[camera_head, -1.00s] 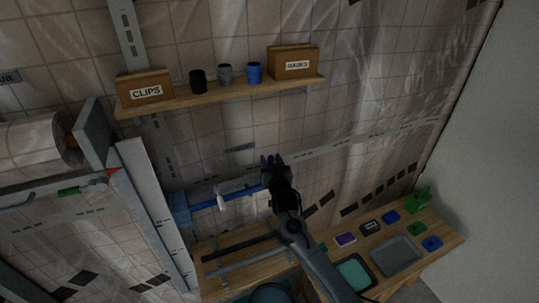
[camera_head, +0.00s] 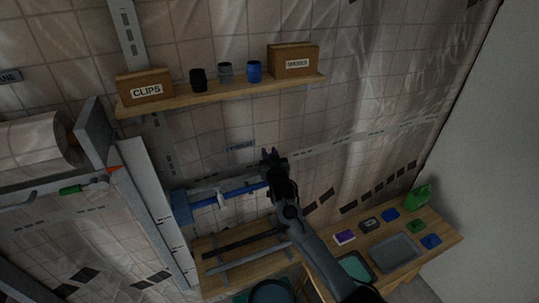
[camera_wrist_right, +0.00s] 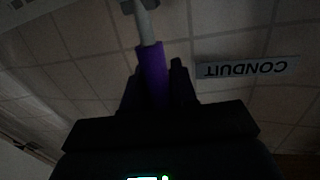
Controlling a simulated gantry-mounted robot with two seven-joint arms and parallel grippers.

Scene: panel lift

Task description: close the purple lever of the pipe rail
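The purple lever (camera_wrist_right: 152,72) runs up between the two fingers of my right gripper (camera_wrist_right: 157,85) in the right wrist view, with a pale rod leading on from its far end. The fingers lie close along both sides of it and appear shut on it. In the head view my right gripper (camera_head: 271,157) is at the right end of the blue pipe rail (camera_head: 240,192), against the tiled wall, and largely hides the lever. A pale clamp (camera_head: 221,199) sits on the rail. My left gripper is out of view.
A shelf (camera_head: 225,93) with two boxes and small cups is above. A grey upright panel (camera_head: 150,205) stands at left. A wooden bench (camera_head: 445,238) with trays and small blocks is at lower right. A CONDUIT label (camera_wrist_right: 247,69) is on the wall.

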